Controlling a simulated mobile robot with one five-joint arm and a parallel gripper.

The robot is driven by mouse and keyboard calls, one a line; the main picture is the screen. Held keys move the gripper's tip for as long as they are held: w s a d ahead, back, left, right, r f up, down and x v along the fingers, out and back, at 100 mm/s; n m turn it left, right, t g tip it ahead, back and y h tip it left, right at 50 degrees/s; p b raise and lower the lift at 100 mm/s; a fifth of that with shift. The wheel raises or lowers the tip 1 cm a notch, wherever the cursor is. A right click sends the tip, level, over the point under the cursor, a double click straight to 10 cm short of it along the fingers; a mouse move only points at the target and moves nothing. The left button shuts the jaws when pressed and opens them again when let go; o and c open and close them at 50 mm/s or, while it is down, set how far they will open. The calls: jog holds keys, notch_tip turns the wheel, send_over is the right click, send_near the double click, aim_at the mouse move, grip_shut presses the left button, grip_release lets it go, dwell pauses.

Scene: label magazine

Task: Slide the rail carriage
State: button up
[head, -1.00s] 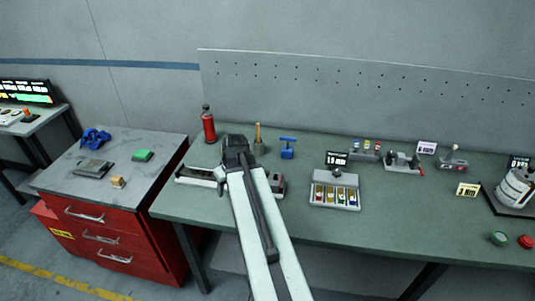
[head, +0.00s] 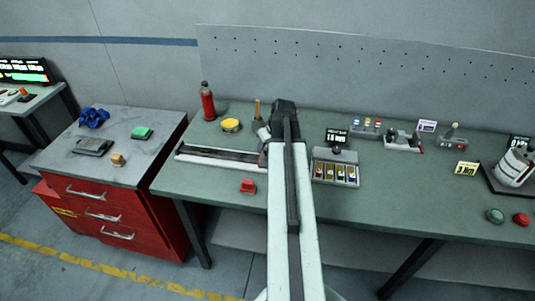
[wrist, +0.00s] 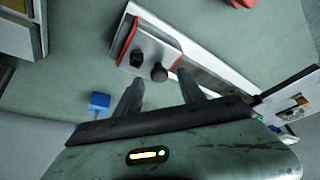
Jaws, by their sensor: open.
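The rail (head: 215,155) is a long grey track with a dark slot on the green bench; my arm hides its right end in the head view. In the wrist view the rail (wrist: 215,88) runs down to the right. The carriage (wrist: 150,48), a pale block with red edges and two dark knobs, sits at the rail's upper-left end there.
A red button-like piece (head: 248,186) lies in front of the rail. A yellow disc (head: 231,125) and a red bottle (head: 207,102) stand behind it. A label magazine (head: 335,172) stands close right of my arm. A blue tool (wrist: 98,102) lies near my gripper.

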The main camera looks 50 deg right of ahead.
jog(key=shift+w+f, duration=0.2)
jog(key=shift+f, duration=0.45)
jog(key=shift+r, duration=0.1)
jog(key=shift+c, duration=0.4)
grip_shut()
dwell(0.4)
